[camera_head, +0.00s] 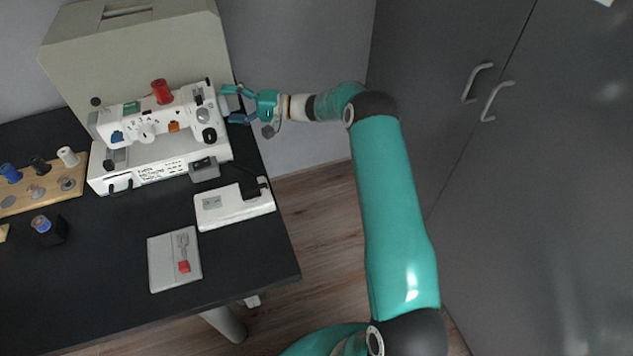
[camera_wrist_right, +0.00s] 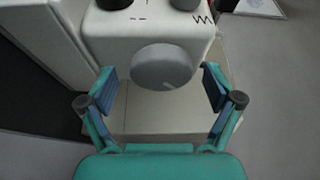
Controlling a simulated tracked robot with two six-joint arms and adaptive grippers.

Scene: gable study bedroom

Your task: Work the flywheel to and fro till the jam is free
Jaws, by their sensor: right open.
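A white sewing machine (camera_head: 160,118) stands on the dark desk, with a red thread spool (camera_head: 161,91) on top. Its flywheel (camera_wrist_right: 166,66) is a grey round disc with a small mark near its lower edge, on the machine's end face in the right wrist view. My right gripper (camera_head: 233,104) is at the machine's right end. In the right wrist view the gripper (camera_wrist_right: 160,88) is open, with one finger to each side of the flywheel and visible gaps between. In the head view the flywheel is hard to make out. My left gripper is not in view.
A beige case (camera_head: 140,45) stands behind the machine. Grey cupboards (camera_head: 440,90) stand to the right.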

